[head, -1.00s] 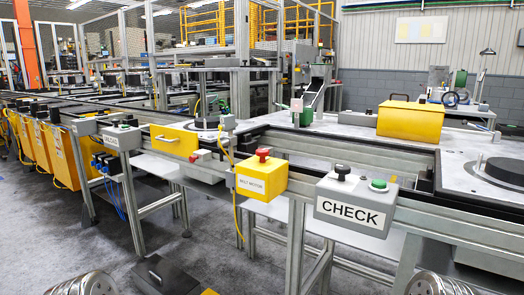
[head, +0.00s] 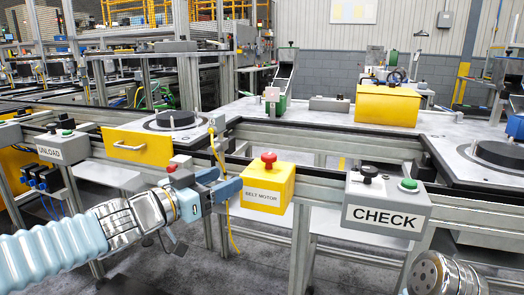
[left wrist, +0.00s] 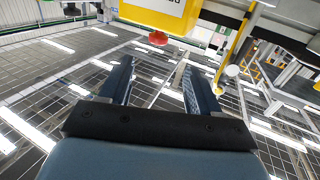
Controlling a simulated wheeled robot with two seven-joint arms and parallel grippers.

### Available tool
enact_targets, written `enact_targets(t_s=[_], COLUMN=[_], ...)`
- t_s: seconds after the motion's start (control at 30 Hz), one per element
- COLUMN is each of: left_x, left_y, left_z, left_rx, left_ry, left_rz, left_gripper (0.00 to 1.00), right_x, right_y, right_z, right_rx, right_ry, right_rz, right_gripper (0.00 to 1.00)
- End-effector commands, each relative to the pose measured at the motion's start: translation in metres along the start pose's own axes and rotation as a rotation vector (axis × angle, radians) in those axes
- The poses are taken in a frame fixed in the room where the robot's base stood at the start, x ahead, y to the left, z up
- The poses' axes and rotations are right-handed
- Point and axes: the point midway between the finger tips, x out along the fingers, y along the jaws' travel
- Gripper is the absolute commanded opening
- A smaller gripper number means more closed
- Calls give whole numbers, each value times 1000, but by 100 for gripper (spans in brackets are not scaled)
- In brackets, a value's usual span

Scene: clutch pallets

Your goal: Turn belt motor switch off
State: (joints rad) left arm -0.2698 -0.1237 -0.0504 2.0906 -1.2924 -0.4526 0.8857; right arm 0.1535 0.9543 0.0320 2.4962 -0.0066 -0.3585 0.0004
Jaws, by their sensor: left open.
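The belt motor switch is a yellow box (head: 264,199) labelled BELT MOTOR with a red mushroom knob (head: 268,161) on top, fixed to the conveyor rail. In the left wrist view the red knob (left wrist: 158,38) shows beyond the fingertips, against the yellow box (left wrist: 155,12). My left gripper (head: 229,183) reaches in from the left and is just left of the box. Its blue fingers are apart with nothing between them; it also shows in the left wrist view (left wrist: 157,68). I cannot tell whether a finger touches the box. My right gripper is not in view.
A grey CHECK box (head: 388,206) with black and green buttons stands to the right on the rail. An UNLOAD box (head: 63,147) is at the left. The rail (head: 330,180) runs across.

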Motion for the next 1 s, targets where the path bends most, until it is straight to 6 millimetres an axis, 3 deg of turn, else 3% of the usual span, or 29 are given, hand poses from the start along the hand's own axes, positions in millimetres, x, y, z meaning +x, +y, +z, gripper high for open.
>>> enact_targets(t_s=[0.17,0.5,0.7,1.0], left_x=[10,86,120,134], left_y=[3,3,3,2], left_z=[-10,-8,-10,-11], left_rx=[16,13,14,14], left_ry=[14,12,12,13], left_rz=[7,7,6,4], left_gripper=[62,62,62,62], right_x=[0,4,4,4], right_y=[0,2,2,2], right_z=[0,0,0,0], right_rx=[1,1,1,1], right_ry=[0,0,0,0], right_rz=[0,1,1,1], right_gripper=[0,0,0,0])
